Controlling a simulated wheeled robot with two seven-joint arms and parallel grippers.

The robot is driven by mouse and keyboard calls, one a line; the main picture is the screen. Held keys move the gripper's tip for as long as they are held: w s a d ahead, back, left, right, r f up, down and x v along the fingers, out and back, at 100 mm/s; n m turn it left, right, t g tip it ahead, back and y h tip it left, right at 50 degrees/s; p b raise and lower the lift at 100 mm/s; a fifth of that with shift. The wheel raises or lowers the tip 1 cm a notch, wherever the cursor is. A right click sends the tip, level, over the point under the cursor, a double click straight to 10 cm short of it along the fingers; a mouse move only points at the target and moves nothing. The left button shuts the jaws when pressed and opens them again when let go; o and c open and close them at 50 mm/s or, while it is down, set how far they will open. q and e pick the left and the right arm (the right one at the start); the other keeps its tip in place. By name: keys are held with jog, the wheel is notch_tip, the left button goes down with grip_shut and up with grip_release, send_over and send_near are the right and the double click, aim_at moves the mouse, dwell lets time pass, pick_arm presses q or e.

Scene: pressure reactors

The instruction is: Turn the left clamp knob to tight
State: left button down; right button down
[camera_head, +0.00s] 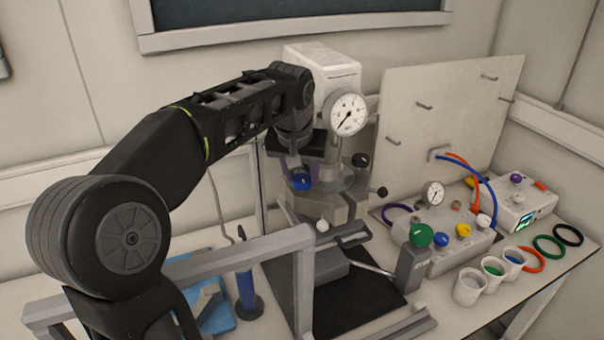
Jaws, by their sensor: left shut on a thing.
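The pressure reactor (325,205) stands in the middle, with a grey metal head and a round white gauge (345,114) on top. My left gripper (301,173) points down over the left side of the reactor head. It is shut on a blue knob (301,181), which sits at the left of the head and seems to be the left clamp knob. The fingers and wrist partly hide it, so its turn angle cannot be read. Black knobs (381,192) show on the right side of the reactor. My right gripper is not in view.
Grey frame bars (230,255) cross in front of the reactor. A valve box (440,235) with coloured knobs, several cups (468,287) and coloured rings (549,246) are at the right. A pegboard panel (450,110) stands behind. A blue-handled tool (246,290) is at front left.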

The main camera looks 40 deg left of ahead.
pick_arm(q)
jog(key=m+h, duration=0.1)
jog(key=m, duration=0.2)
jog(key=shift+t, duration=0.3)
jog(key=m+h, duration=0.1)
jog(key=m, duration=0.2)
jog(key=shift+a+m+h, duration=0.1)
jog(key=shift+m+h, duration=0.2)
jog(key=shift+m, duration=0.1)
jog(key=m+h, duration=0.1)
jog(key=m, duration=0.1)
jog(key=shift+r+m+p, duration=0.1)
jog(key=shift+m+p, duration=0.3)
jog(key=shift+a+m+g+h+p, duration=0.1)
jog(key=shift+m+g+h+p, duration=0.45)
jog(key=shift+m, duration=1.35)
jog(key=c, duration=0.9)
grip_release()
jog(key=shift+o, duration=0.2)
jog(key=shift+n, duration=0.3)
